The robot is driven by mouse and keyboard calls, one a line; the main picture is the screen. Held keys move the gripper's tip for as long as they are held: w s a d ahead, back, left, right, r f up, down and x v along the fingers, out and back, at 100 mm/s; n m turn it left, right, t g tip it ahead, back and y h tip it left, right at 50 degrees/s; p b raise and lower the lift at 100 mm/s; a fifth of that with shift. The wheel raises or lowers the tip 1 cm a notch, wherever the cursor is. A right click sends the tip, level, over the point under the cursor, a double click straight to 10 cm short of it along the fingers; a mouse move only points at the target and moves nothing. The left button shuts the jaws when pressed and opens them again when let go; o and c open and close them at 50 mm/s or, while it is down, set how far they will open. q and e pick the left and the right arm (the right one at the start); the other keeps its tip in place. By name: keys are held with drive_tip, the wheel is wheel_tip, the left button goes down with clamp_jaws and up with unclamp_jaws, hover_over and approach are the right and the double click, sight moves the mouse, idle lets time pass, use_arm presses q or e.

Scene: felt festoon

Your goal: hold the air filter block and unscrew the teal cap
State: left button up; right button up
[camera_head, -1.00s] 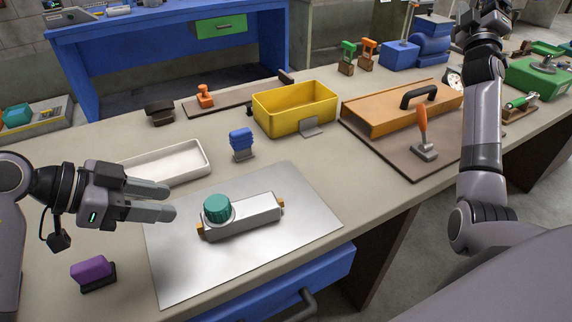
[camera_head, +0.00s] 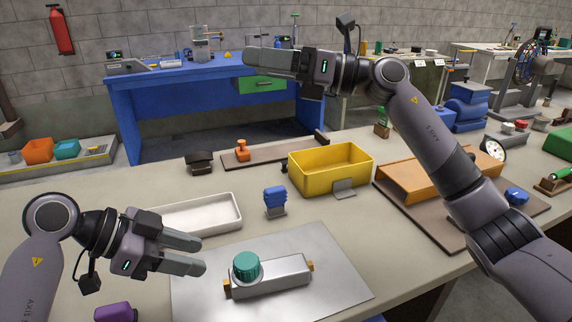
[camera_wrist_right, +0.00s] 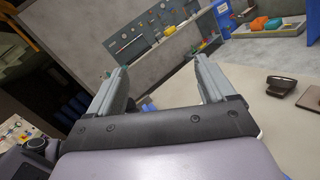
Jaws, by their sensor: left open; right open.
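The air filter block (camera_head: 284,280) is a silver box with brass-coloured ends, lying on a grey metal sheet (camera_head: 330,297) on the bench. The ribbed teal cap (camera_head: 246,266) sits on top of the block's left end. My left gripper (camera_head: 202,255) is open and empty, a little left of the cap, with its fingers pointing right. My right gripper (camera_head: 246,57) is open and empty, raised high in front of the blue bench, far from the block. Its two fingers show apart in the right wrist view (camera_wrist_right: 162,75), with nothing between them.
A white tray (camera_head: 238,228) lies behind the sheet, with a blue-topped item (camera_head: 275,198) beside it. A yellow bin (camera_head: 300,181) stands further back. A purple item (camera_head: 115,312) is near my left gripper. An orange case (camera_head: 420,178) stands right.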

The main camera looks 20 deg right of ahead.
drive_tip(key=s+a+f+n+g+h, duration=0.2)
drive_tip(key=s+a+f+n+g, duration=0.15)
drive_tip(key=a+f, duration=0.25)
drive_tip(key=n+g+h, duration=0.5)
drive_tip(key=n+h, duration=0.1)
drive_tip(key=h, duration=0.9)
hover_over(286, 265)
drive_tip(key=f, duration=2.1)
drive_tip(key=shift+a+f, duration=0.2)
drive_tip(key=shift+f, duration=0.2)
drive_tip(key=shift+s+d+f, duration=0.1)
drive_tip(key=shift+d+f, duration=0.1)
drive_tip(key=shift+f, duration=3.5)
drive_tip(key=c, duration=1.2)
